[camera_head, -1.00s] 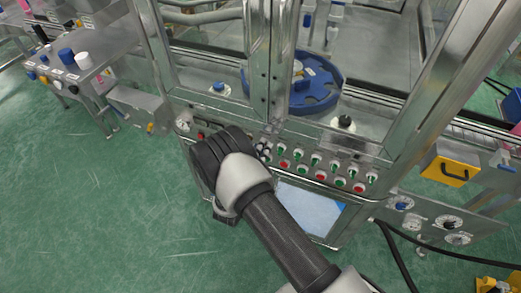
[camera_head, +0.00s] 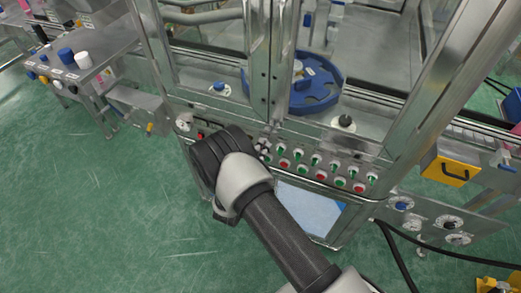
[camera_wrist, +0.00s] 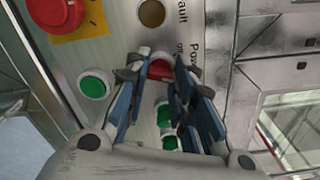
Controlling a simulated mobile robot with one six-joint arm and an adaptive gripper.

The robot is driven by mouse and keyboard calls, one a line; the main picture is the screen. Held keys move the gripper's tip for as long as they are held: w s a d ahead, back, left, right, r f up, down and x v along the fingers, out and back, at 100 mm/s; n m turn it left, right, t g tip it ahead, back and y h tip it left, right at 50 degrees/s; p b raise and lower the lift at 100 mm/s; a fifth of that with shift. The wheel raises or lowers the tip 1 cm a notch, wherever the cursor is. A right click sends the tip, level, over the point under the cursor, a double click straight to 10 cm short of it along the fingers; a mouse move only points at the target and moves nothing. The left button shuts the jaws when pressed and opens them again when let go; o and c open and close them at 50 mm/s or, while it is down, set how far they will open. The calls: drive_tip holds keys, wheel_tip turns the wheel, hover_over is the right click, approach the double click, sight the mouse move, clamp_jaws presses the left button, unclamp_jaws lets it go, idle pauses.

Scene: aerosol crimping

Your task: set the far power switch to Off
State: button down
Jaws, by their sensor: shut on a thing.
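In the wrist view, a red switch knob (camera_wrist: 160,72) sits on the panel beside a partly hidden label that starts with "Po". My gripper (camera_wrist: 159,60) has its blue fingers on either side of this knob and is shut on it. The fingers hide part of the knob, so I cannot read its setting. In the head view, my dark wrist covers the left part of the control panel (camera_head: 310,158), and the knob is hidden there.
Green buttons (camera_wrist: 93,85) and a red emergency stop (camera_wrist: 56,10) on a yellow plate are close to my fingers. An amber lamp (camera_wrist: 152,13) labelled "Fault" is above. A blue round turntable (camera_head: 318,92) stands behind the machine frame. Green floor (camera_head: 90,220) is open at left.

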drive_tip(key=shift+n, duration=5)
drive_tip(key=c, duration=1.4)
unclamp_jaws()
drive_tip(key=shift+o, duration=0.2)
drive_tip(key=v, duration=1.2)
